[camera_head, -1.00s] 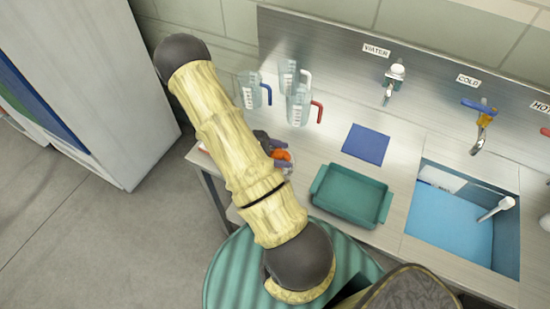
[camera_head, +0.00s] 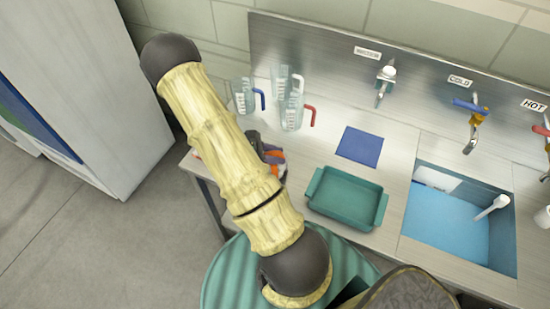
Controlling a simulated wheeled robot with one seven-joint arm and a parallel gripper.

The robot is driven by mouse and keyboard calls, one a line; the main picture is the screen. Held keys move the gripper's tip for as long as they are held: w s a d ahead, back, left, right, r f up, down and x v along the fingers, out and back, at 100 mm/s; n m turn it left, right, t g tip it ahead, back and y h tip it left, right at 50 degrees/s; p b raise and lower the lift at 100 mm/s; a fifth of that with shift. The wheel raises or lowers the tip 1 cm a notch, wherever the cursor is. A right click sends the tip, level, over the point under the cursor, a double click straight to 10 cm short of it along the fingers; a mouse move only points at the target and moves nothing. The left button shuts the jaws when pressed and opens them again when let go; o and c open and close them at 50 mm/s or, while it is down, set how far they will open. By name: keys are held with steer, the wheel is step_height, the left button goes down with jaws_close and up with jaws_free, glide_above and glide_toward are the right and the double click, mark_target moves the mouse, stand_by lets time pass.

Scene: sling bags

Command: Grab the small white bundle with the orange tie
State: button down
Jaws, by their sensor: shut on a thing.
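My gripper (camera_head: 258,146) is mostly hidden behind my own arm; only a dark part of it shows at the left end of the counter. Just right of it is a small bundle with an orange part (camera_head: 272,149), with greyish-purple and pale patches around it. The gripper is against this bundle and shut on it. The fingertips and most of the bundle's white body are hidden, and I cannot tell whether it is clear of the counter.
Several clear measuring jugs (camera_head: 292,112) with coloured handles stand behind the gripper. A blue mat (camera_head: 360,146) and a teal tray (camera_head: 346,216) lie to the right. The sink (camera_head: 443,228) is farther right. A white cabinet (camera_head: 95,90) stands at the left.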

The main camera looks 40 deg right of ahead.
step_height(320, 180, up, 8)
steer(key=shift+b, duration=0.6)
